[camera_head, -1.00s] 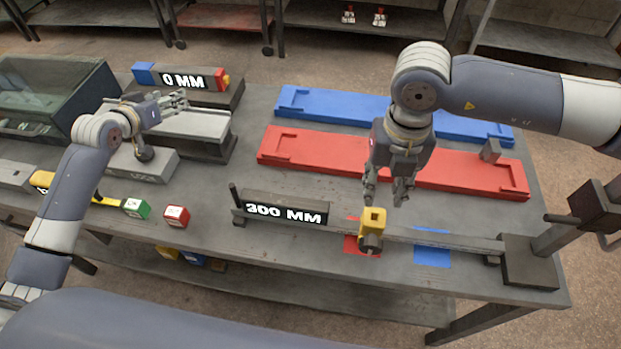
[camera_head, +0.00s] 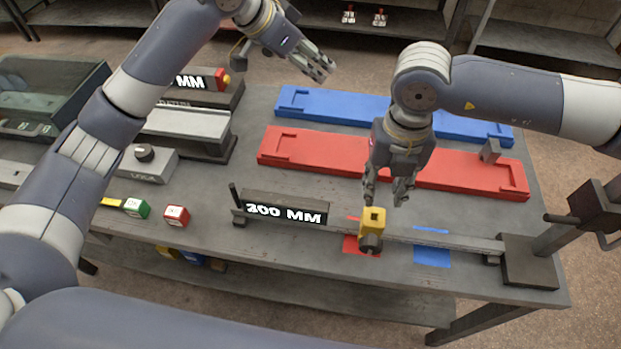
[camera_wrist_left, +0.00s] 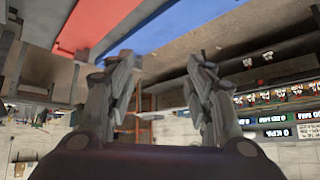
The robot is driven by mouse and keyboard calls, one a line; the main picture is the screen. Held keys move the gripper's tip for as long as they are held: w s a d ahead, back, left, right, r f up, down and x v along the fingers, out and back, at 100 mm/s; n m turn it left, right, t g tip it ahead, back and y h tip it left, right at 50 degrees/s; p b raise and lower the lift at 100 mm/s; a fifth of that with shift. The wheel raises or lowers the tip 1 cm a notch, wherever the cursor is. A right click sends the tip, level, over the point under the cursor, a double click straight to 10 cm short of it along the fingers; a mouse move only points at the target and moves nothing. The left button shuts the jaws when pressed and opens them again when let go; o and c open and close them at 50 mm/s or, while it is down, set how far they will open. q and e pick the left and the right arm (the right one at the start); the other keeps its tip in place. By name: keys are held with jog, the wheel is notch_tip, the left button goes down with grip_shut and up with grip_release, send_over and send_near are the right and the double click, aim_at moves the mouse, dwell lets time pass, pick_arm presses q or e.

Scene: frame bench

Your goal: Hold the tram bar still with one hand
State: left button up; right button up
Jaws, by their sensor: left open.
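The tram bar (camera_head: 468,241) is a long thin grey bar along the front of the bench. A yellow block with a dark knob (camera_head: 373,222) sits on it. A dark block with a 300 MM label (camera_head: 285,212) stands at its left end. My right gripper (camera_head: 387,194) points down just above and behind the yellow block, its fingers apart and nothing seen between them. My left gripper (camera_head: 325,68) is open and empty, high over the back of the bench, far from the bar. Its two spread fingers also show in the left wrist view (camera_wrist_left: 162,68).
A red tray (camera_head: 345,152) and a blue tray (camera_head: 345,104) lie behind the bar. A green cube (camera_head: 136,208) and a red cube (camera_head: 176,216) stand at the left front. A dark post and clamp (camera_head: 595,207) stand at the right end. Red and blue patches mark the bench.

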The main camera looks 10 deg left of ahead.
pick_arm(q)
jog(key=s+d+r+m+g+y, duration=0.1)
jog(key=s+d+r+m+y, duration=0.1)
jog(key=s+d+m, duration=0.15)
jog(key=m+g+y, duration=0.4)
jog(key=m+g, duration=0.1)
send_over(310, 204)
notch_tip(310, 204, down, 15)
jog(key=shift+r, duration=0.1)
notch_tip(310, 204, down, 9)
jog(key=shift+f, duration=0.85)
grip_shut()
